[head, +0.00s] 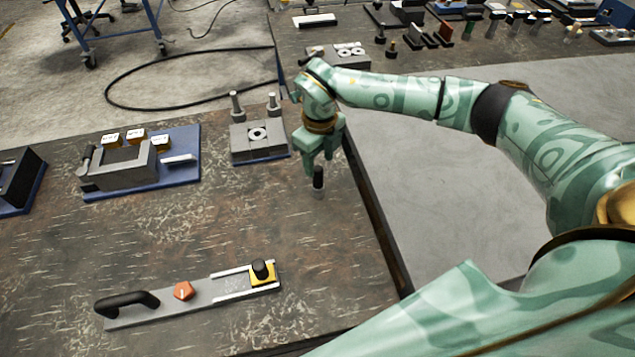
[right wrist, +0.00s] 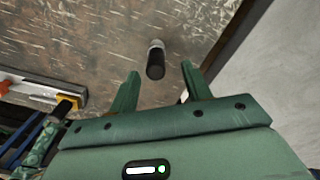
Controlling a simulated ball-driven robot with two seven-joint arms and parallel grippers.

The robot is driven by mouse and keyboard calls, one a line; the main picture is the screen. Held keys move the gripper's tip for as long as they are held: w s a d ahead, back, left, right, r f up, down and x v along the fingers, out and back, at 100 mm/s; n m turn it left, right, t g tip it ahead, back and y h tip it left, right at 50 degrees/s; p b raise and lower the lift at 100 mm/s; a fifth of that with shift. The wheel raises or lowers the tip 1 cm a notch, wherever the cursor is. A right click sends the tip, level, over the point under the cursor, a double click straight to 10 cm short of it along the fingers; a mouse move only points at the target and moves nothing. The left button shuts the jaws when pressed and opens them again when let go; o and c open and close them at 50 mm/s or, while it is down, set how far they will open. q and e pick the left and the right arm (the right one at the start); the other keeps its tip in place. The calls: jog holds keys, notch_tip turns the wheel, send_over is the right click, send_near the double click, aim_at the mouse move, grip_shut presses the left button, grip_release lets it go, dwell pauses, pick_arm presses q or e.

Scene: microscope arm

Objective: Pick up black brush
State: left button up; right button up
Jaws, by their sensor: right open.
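The black brush (head: 318,180) stands upright on the table near its right edge, with a dark handle on top and a paler lower end. In the right wrist view the brush (right wrist: 155,62) shows between and beyond the two fingertips. My right gripper (head: 319,165) is open and points down just above the brush; in the right wrist view its fingers (right wrist: 160,72) are spread on either side with nothing between them touching. Whether the fingertips overlap the brush top in height is hard to tell. My left gripper is not in view.
The table's edge (head: 375,225) runs close to the right of the brush. A grey block fixture (head: 258,140) stands behind left, a blue-based fixture (head: 185,145) farther left. A long plate with a black handle (head: 200,297) lies in front. The table left of the brush is clear.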

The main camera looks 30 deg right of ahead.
aim_at(318, 168)
jog(key=f, duration=0.3)
jog(key=f+b, duration=0.1)
jog(key=shift+s+a+f, duration=0.15)
jog(key=shift+s+a, duration=0.1)
jog(key=shift+f, duration=0.5)
jog(key=shift+r, duration=0.1)
grip_shut()
jog(key=shift+r, duration=0.25)
notch_tip(318, 168, up, 2)
jog(key=shift+w+r+p, duration=0.1)
jog(key=shift+r+p, duration=0.1)
jog(key=shift+p, duration=0.2)
jog(key=s+a+r+p, duration=0.2)
jog(key=s+a+r, duration=0.6)
jog(key=s+r, duration=0.2)
jog(key=shift+s+a+p, duration=0.3)
jog(key=shift+s+a, duration=0.1)
jog(key=shift+s, duration=0.15)
